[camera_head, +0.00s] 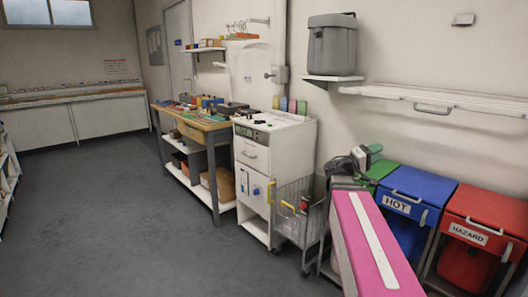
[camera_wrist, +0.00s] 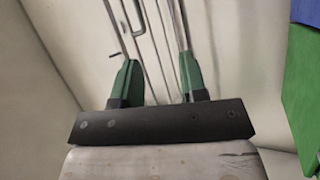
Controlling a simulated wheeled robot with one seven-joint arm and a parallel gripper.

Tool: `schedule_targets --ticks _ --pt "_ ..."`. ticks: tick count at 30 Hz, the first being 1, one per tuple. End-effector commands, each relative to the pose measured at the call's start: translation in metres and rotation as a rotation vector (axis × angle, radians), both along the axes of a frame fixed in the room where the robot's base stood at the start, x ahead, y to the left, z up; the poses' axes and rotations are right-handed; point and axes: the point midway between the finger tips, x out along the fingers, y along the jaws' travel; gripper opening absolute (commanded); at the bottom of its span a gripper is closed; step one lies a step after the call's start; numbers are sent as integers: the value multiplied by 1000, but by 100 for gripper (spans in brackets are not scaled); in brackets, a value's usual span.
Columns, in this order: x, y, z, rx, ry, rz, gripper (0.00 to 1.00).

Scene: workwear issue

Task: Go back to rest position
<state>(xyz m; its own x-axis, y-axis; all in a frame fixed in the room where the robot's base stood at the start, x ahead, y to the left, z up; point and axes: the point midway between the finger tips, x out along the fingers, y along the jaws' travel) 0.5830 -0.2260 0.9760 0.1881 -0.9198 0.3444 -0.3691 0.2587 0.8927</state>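My gripper (camera_wrist: 158,62) shows in the wrist view as two green fingers standing apart on a dark bar, with no object between them. It is open and empty. Thin metal rods and a hooked wire show beyond the fingers. In the head view my pink arm rises from the lower right, and a grey and green part near its far end stands beside the bins. The fingertips cannot be made out in that view.
Green (camera_head: 381,170), blue (camera_head: 420,183) and red (camera_head: 492,209) bins stand along the right wall. A wire cart (camera_head: 291,222) stands beside a white cabinet (camera_head: 256,165). A workbench (camera_head: 190,125) stands farther back. The grey floor (camera_head: 110,225) at left is clear.

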Motion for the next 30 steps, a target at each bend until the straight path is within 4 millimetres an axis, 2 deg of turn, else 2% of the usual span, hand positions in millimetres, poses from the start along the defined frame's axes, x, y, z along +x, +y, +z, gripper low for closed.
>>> schedule_targets --ticks 5,8,14,21,27,30 --pt "-4 -1 -53 190 54 0 39" --pt "-8 4 -97 346 101 1 39" --pt "-22 29 -193 697 211 6 39" --pt "-49 86 -294 1120 337 25 39" --pt "-76 148 -358 1467 425 47 39" --pt "-89 178 -380 1620 456 59 39"
